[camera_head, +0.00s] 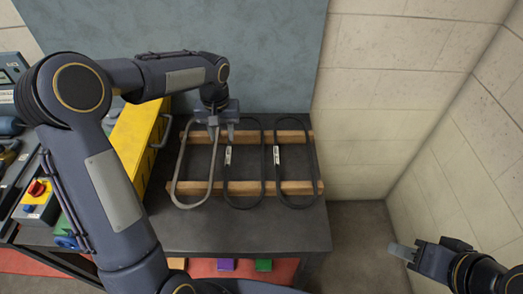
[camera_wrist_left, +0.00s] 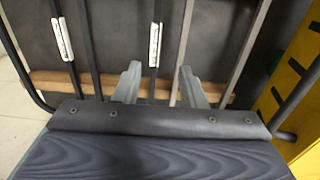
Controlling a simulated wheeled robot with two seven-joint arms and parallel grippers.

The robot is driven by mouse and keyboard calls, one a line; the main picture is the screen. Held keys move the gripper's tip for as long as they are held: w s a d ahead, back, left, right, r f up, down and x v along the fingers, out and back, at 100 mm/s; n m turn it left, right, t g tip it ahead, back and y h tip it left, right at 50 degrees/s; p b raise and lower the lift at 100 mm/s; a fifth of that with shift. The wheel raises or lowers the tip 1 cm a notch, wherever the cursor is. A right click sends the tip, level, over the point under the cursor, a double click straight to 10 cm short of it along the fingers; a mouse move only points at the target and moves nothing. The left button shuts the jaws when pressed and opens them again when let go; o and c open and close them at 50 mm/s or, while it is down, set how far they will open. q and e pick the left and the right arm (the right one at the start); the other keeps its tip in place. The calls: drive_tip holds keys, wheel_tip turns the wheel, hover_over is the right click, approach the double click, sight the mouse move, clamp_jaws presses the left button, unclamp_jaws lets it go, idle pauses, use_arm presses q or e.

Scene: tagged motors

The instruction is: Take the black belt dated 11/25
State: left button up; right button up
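Three long looped belts lie side by side across two wooden rails: a grey belt (camera_head: 179,165) at left, a middle black belt (camera_head: 262,165) and a right black belt (camera_head: 315,165). Both black belts carry a white tag on their left strand; the dates are too small to read. My left gripper (camera_head: 221,134) is open over the upper ends of the grey and middle belts. In the left wrist view, the middle belt's tagged strand (camera_wrist_left: 155,45) runs between the fingertips, and a grey strand passes close to the right finger. My right gripper (camera_head: 403,252) is away at lower right, its opening unclear.
The wooden rails (camera_head: 292,187) rest on a dark table (camera_head: 240,232) against a blue-grey panel. A yellow case (camera_head: 137,130) with handles stands left of the belts. Equipment with a red knob (camera_head: 37,188) lies further left. Coloured blocks show below the table's front edge.

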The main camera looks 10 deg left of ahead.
sight(228, 155)
use_arm(q)
drive_tip(key=shift+w+d+f, duration=0.15)
drive_tip(key=shift+w+f, duration=0.15)
drive_tip(key=shift+f, duration=0.5)
drive_tip(key=f, duration=0.2)
drive_tip(key=f+p, duration=0.1)
drive_tip(key=f, duration=0.3)
drive_tip(key=shift+d+f, duration=0.25)
drive_tip(key=shift+f, duration=0.15)
clamp_jaws()
